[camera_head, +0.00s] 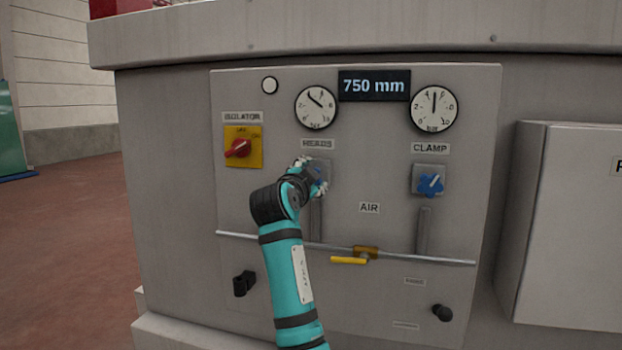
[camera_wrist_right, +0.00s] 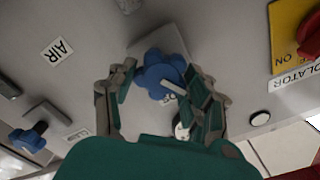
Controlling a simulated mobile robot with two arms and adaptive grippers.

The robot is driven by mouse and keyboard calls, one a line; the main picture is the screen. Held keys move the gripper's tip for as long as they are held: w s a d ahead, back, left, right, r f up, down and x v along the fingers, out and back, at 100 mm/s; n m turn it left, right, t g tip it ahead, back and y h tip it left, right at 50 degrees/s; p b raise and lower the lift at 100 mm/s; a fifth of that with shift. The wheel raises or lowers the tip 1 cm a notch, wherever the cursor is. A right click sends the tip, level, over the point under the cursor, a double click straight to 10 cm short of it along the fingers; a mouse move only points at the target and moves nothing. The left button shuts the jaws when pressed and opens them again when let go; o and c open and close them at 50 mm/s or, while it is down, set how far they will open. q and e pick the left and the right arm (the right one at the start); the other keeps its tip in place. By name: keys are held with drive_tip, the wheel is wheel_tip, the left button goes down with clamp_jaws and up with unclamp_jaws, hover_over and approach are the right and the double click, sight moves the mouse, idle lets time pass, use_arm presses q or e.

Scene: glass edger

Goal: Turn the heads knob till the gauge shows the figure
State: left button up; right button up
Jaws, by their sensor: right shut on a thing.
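The blue heads knob (camera_wrist_right: 163,76) sits on a grey plate and has a white pointer line. My right gripper (camera_wrist_right: 155,88) is shut on it, with one finger on each side. In the head view the right gripper (camera_head: 311,178) covers most of the knob, under the HEADS label (camera_head: 317,144). The heads gauge (camera_head: 316,107) is a white round dial above the label; its needle points up and left. The dark display (camera_head: 374,86) beside it reads 750 mm. My left gripper is not in view.
The red isolator switch (camera_head: 238,148) on its yellow plate is left of the arm. The blue clamp knob (camera_head: 430,183) and clamp gauge (camera_head: 434,109) are to the right. A horizontal pipe (camera_head: 420,257) with a yellow valve lever (camera_head: 349,260) crosses the panel below.

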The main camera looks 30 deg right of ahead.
drive_tip(key=o, duration=1.2)
drive_tip(key=v, duration=1.2)
